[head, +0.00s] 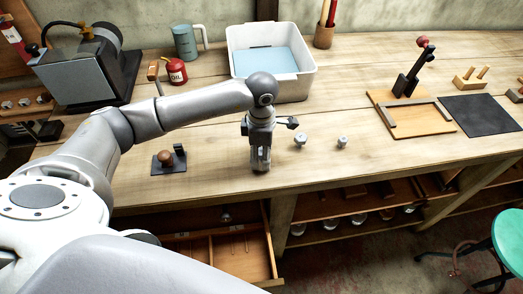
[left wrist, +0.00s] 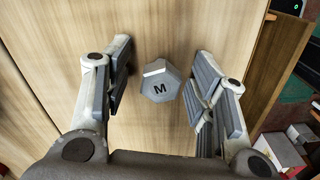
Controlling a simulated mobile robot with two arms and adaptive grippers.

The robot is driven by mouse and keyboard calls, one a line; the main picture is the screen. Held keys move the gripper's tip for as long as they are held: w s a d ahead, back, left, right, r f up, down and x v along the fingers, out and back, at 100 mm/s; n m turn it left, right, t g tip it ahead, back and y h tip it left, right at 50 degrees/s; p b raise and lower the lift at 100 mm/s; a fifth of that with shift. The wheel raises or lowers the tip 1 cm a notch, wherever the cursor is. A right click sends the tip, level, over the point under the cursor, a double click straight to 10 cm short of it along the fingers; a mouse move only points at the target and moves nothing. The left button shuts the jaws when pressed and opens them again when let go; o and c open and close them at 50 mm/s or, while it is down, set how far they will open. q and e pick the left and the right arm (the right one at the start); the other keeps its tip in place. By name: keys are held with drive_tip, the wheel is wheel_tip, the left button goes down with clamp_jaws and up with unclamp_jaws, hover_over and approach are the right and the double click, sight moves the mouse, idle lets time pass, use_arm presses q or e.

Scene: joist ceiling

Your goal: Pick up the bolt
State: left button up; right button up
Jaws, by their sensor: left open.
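In the left wrist view, a grey bolt (left wrist: 160,82) with a hexagonal head marked "M" stands on the wooden bench, head toward the camera. My left gripper (left wrist: 158,60) is open, with one finger on each side of the bolt and a gap on both sides. In the head view my left gripper (head: 260,167) points down at the bench near its front edge. I cannot tell which piece the wrist view shows. My right gripper is out of view.
A white bin (head: 302,88) stands behind the gripper. A small block with a brown knob (head: 166,158) lies to the left, and a red oil can (head: 174,72) behind. A toggle-clamp board (head: 413,118) and black mat (head: 480,115) lie right. An open drawer (head: 262,255) juts out below.

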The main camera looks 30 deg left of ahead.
use_arm(q)
drive_tip(key=shift+c, duration=0.4)
drive_tip(key=c, duration=1.1)
drive_tip(key=shift+o, duration=0.2)
drive_tip(key=shift+r, duration=0.1)
